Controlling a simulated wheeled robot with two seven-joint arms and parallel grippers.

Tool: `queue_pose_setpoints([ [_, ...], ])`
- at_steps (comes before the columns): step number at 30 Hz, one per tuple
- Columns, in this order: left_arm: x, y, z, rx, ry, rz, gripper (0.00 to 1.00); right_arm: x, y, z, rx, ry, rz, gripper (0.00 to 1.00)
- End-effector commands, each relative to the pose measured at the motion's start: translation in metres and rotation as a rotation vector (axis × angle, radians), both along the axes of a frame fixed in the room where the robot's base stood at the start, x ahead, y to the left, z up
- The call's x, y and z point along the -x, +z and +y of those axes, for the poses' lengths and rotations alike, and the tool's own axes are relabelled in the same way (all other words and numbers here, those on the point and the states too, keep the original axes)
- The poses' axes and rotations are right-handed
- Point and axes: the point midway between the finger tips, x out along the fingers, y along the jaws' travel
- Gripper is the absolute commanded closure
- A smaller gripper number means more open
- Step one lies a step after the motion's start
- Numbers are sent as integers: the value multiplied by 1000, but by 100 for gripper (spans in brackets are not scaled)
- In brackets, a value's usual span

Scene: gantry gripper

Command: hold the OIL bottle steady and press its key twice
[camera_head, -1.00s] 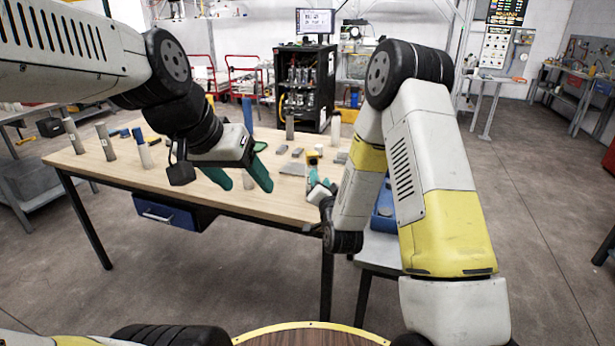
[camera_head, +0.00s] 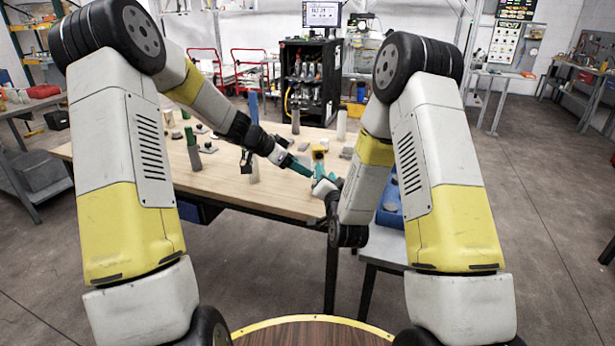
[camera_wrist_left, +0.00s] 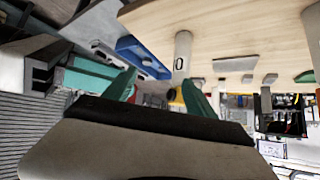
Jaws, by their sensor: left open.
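A pale upright cylinder (camera_wrist_left: 181,58) with a dark "O" mark shows in the left wrist view, which looks upside down. It appears between the green fingers of my left gripper (camera_wrist_left: 160,92) but beyond them, not gripped. The rest of any lettering and its key cannot be made out. In the head view my left gripper (camera_head: 298,168) is open above the right part of the table. My right gripper (camera_head: 323,187) is close to its tips, near the table's front right corner. Whether the right fingers are open is unclear. A pale cylinder (camera_head: 341,125) stands at the back right; I cannot tell if it is the same one.
The wooden table (camera_head: 225,182) carries a blue cylinder (camera_head: 253,106), a green-topped one (camera_head: 192,150) and several small blocks. A yellow-and-black item (camera_head: 318,152) lies beyond my left gripper. A blue tray (camera_head: 390,212) sits on a lower stand at right.

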Motion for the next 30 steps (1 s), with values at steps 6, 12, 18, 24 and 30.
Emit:
queue_pose_setpoints([
  [6, -46, -52, -19, 144, -15, -66, 35, 0, 0, 0, 0, 0, 0, 64],
  [12, -76, -81, -24, 241, 16, -127, 35, 0, 0, 0, 0, 0, 0, 64],
  [18, -90, -89, -27, 292, 41, -157, 35, 0, 0, 0, 0, 0, 0, 64],
  [24, -102, -97, -43, 300, 42, -160, 35, 0, 0, 0, 0, 0, 0, 64],
  [30, -119, -109, -66, 298, 41, -160, 35, 0, 0, 0, 0, 0, 0, 64],
])
